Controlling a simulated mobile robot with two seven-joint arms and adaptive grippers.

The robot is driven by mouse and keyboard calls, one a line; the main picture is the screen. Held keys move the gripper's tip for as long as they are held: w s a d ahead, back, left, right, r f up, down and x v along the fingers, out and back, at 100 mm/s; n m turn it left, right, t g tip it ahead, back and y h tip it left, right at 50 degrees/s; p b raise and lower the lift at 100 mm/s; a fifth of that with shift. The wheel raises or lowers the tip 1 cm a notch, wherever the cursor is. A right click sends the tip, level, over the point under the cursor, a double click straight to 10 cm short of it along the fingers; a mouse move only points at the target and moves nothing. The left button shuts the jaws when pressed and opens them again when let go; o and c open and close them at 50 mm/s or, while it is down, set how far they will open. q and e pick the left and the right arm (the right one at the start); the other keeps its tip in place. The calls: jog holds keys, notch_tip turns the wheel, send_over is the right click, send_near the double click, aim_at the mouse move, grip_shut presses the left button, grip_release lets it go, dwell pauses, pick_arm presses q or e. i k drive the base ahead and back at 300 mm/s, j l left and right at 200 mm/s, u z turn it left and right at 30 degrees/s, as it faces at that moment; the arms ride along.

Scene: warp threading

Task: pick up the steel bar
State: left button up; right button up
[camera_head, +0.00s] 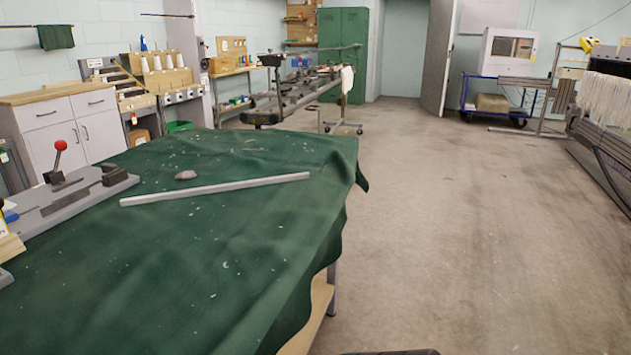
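The steel bar (215,190) is a long, thin, light grey strip. It lies flat on the green cloth of the table (200,270), slanting from the left middle up to the right. Its right end stops short of the table's right edge. Nothing covers the bar and nothing is touching it from above. Neither of my grippers can be made out in this view.
A small grey lump (186,175) lies just behind the bar. A grey fixture with a red-knobbed lever (60,147) stands on the table's left side. The cloth hangs over the right edge. Open concrete floor (450,240) lies to the right.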

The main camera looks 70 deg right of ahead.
aim_at(148, 199)
jog(key=l+z, duration=0.15)
jog(key=z, duration=0.25)
jog(key=l+z, duration=0.15)
jog(key=z, duration=0.2)
jog(key=i+l+z, duration=0.1)
jog(key=z, duration=0.3)
jog(key=l+z, duration=0.15)
jog(key=z, duration=0.2)
jog(key=i, duration=0.05)
